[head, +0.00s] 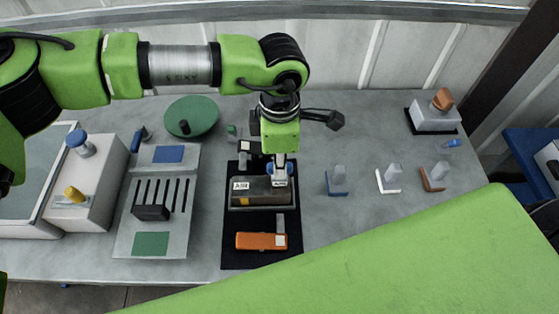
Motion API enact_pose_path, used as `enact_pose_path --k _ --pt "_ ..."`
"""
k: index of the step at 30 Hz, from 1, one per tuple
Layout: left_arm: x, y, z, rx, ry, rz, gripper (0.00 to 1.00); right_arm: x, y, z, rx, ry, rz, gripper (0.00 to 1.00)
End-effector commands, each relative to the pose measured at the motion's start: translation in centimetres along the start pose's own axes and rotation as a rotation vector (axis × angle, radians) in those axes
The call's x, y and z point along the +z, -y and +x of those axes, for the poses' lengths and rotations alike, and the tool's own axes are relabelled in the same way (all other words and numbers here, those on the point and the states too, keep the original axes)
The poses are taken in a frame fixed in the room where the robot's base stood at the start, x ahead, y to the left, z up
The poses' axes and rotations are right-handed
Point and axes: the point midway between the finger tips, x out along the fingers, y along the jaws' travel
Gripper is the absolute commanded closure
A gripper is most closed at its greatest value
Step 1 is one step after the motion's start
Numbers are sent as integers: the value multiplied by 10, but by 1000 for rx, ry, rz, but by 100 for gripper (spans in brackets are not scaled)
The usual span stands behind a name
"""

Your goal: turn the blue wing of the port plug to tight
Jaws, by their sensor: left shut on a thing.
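The valve block (255,191), a dark body with a yellow mark and an "A3H" label, lies in a grey holder on a black mat (233,258). My left gripper (281,177) points down at the right end of the block. It is shut on the blue wing of the port plug (271,169), of which only small blue parts show beside the fingers. The plug and the wing's angle are mostly hidden by the gripper. My right gripper is out of view.
An orange tool (259,241) lies at the mat's front. Left are a slotted grey plate (125,220), a green disc (191,114) and a white box (90,200) with blue and yellow knobs. Right are several small angled stands (337,189). My green arm link crosses the lower right.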

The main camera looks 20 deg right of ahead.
Motion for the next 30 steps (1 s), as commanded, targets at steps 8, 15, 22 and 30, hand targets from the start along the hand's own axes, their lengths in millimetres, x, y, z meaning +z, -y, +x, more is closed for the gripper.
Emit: enact_pose_path --k 8,15,22,30 --pt "0 0 1 -1 -1 0 100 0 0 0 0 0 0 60" --pt "0 0 2 -1 -1 7 100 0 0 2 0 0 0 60" --pt "0 0 4 -1 0 109 100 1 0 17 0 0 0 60" --pt "0 1 3 -2 0 233 100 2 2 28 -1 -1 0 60"
